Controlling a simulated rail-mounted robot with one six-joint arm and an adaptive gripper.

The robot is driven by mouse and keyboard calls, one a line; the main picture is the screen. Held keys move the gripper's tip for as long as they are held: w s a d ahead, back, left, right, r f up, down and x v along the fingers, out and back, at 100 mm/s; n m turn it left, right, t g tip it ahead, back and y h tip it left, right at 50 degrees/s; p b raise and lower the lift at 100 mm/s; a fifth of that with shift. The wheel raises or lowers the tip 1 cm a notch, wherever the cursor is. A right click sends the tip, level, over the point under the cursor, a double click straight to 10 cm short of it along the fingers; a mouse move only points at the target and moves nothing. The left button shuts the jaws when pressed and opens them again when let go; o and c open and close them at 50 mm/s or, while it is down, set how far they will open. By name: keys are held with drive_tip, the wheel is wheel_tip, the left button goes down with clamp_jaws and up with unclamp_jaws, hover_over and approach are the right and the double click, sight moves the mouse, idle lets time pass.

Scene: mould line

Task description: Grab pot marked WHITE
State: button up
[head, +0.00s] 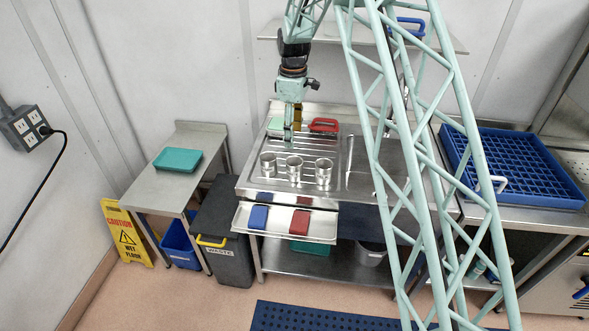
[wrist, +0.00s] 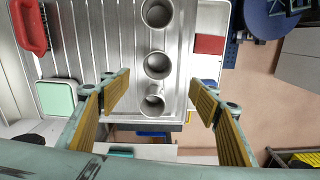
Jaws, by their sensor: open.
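Three open metal pots stand in a row on the steel drainboard (head: 250,181): a left pot (head: 268,164), a middle pot (head: 294,168) and a right pot (head: 323,171). I can read no WHITE marking on any of them. In the wrist view they form a column: right pot (wrist: 157,12) at the top, middle pot (wrist: 157,66) below it, left pot (wrist: 152,106) lowest. My gripper (head: 289,139) hangs pointing down just behind the left and middle pots. Its fingers (wrist: 160,98) are spread and empty, with the left pot showing between them.
A red-handled item (head: 323,125) and a pale green container (head: 275,124) lie behind the pots. A tray (head: 270,229) in front holds a blue block (head: 259,217) and a red block (head: 300,221). A waste bin (head: 222,240) stands left. The drainboard's right part is clear.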

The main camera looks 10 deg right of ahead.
drive_tip(key=shift+w+f, duration=0.25)
drive_tip(key=shift+f, duration=0.15)
drive_tip(key=shift+f, duration=0.2)
drive_tip(key=p, duration=0.1)
approach(294, 162)
drive_tip(key=shift+s+a+f, duration=0.25)
drive_tip(key=shift+s+f, duration=0.3)
drive_tip(key=shift+s, duration=0.25)
drive_tip(key=shift+s+a+f, duration=0.25)
drive_tip(key=shift+s+f, duration=0.25)
drive_tip(key=shift+s, duration=0.3)
drive_tip(key=shift+f, duration=0.1)
drive_tip(key=shift+d+f+p, duration=0.15)
drive_tip(key=shift+f+p, duration=0.15)
drive_tip(key=shift+f, duration=0.45)
drive_tip(key=shift+d+f+p, duration=0.1)
drive_tip(key=shift+f+p, duration=0.15)
drive_tip(key=shift+f, duration=1.55)
